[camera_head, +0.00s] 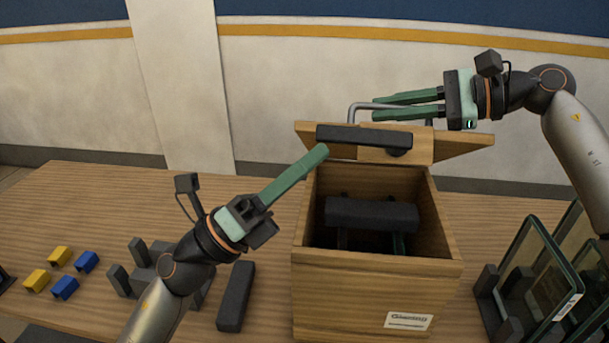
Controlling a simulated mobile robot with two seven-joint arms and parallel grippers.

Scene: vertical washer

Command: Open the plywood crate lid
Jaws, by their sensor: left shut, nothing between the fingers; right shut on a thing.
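The plywood crate (370,300) stands on the table with its top open, and its dark inside shows. Its lid (460,147) is raised at the back edge, tilted well up from the opening. A grey metal handle (354,112) shows at the lid's upper side. My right gripper (378,106) is shut on the lid handle, behind and above the crate; its fingers partly hide the handle. My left gripper (320,155) is shut and empty, its fingertips near the crate's back left corner, below the lid's left end.
A dark padded block (370,214) lies inside the crate. Blue and yellow blocks (65,288) lie on the left of the table (90,205). A dark bar (236,297) lies left of the crate. Glass panels (540,270) stand in a rack at right.

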